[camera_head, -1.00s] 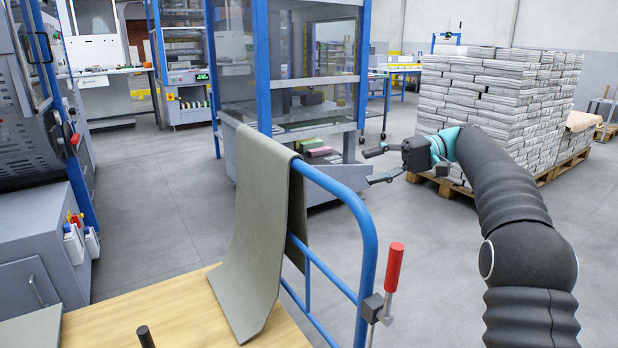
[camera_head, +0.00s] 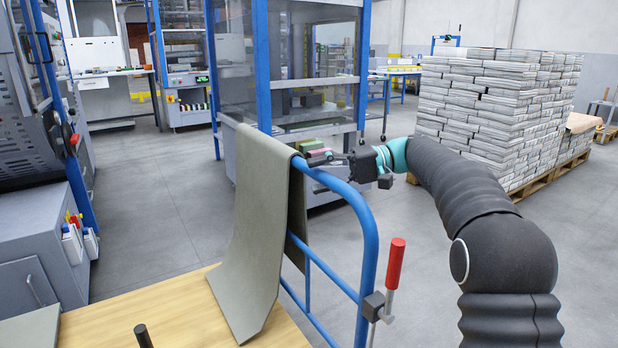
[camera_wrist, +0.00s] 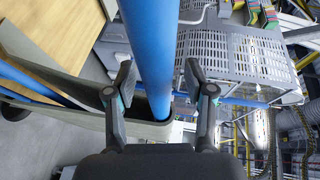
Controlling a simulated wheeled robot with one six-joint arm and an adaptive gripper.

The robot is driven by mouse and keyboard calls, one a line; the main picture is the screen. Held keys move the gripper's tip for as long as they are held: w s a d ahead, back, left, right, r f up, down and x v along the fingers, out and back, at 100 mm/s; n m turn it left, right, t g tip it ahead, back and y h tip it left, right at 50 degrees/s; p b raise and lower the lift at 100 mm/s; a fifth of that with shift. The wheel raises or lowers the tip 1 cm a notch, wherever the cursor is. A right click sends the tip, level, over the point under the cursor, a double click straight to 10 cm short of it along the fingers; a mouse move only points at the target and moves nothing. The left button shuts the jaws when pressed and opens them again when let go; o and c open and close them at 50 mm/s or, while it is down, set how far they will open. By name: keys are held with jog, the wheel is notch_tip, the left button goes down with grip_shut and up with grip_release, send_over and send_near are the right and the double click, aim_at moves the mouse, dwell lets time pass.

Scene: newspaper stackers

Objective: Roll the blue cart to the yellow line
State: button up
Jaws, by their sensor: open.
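The blue cart has a blue tubular handle frame (camera_head: 369,236) and a wooden deck (camera_head: 190,307) in the lower part of the head view. A grey-green mat (camera_head: 258,230) hangs over the left part of its top rail. My gripper (camera_head: 327,159) is at the top rail, just right of the mat. In the wrist view the blue rail (camera_wrist: 150,50) runs between the two open fingers (camera_wrist: 158,88), with gaps on both sides. The mat's fold (camera_wrist: 70,113) shows just beyond the fingers. The yellow line is not clearly visible.
A lever with a red grip (camera_head: 395,264) is on the cart's right upright. A blue-framed machine (camera_head: 290,75) stands behind the cart. A pallet of stacked newspapers (camera_head: 497,112) stands at the right. Grey floor (camera_head: 170,205) is open left of the mat.

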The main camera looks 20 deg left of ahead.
jog(key=shift+s+a+f, duration=0.1)
jog(key=shift+s+a, duration=0.2)
jog(key=shift+a, duration=0.3)
